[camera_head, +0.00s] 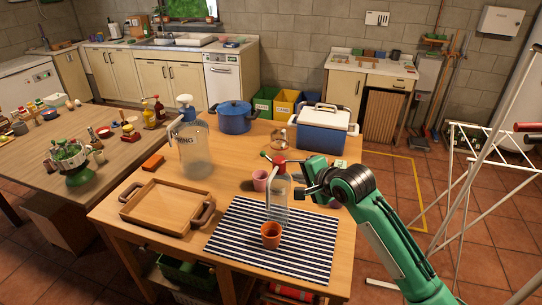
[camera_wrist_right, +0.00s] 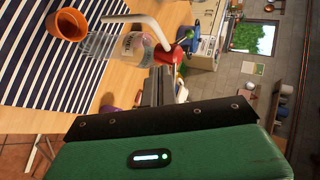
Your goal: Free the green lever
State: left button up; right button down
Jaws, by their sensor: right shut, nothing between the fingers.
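A clear bottle (camera_head: 279,196) with a red head (camera_head: 279,161) stands upright at the back edge of the striped mat. A white spout curves down from its head on the front side. A small green lever (camera_head: 265,156) sticks out of the head to the left; in the right wrist view the lever (camera_wrist_right: 187,36) shows beside the red head (camera_wrist_right: 167,55). What holds the lever is too small to tell. My right gripper (camera_head: 303,186) is shut and empty, just right of the bottle; its fingers (camera_wrist_right: 162,82) point toward the red head. My left gripper is not in view.
A terracotta pot (camera_head: 271,234) stands on the striped mat (camera_head: 301,249) in front of the bottle. A pink cup (camera_head: 260,181) is close on the left. A blue-and-white cooler (camera_head: 321,137) stands behind. A wooden tray (camera_head: 160,205) and large jar (camera_head: 194,155) are further left.

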aim_at(265, 155)
jog(key=shift+m, duration=0.4)
jog(key=r, duration=0.2)
jog(key=w+r, duration=0.1)
jog(key=r, duration=0.1)
jog(key=shift+a, duration=0.3)
jog(key=shift+f, duration=0.1)
jog(key=p+x, duration=0.1)
jog(key=x, duration=0.3)
jog(key=r+p+x, duration=0.1)
jog(key=p+x, duration=0.1)
jog(key=x, duration=0.3)
jog(key=p+x, duration=0.1)
jog(key=x, duration=0.3)
jog(key=shift+w+a+r+p, duration=0.1)
jog(key=shift+w+a+p, duration=0.3)
jog(key=shift+w+a, duration=0.15)
jog(key=shift+w, duration=0.2)
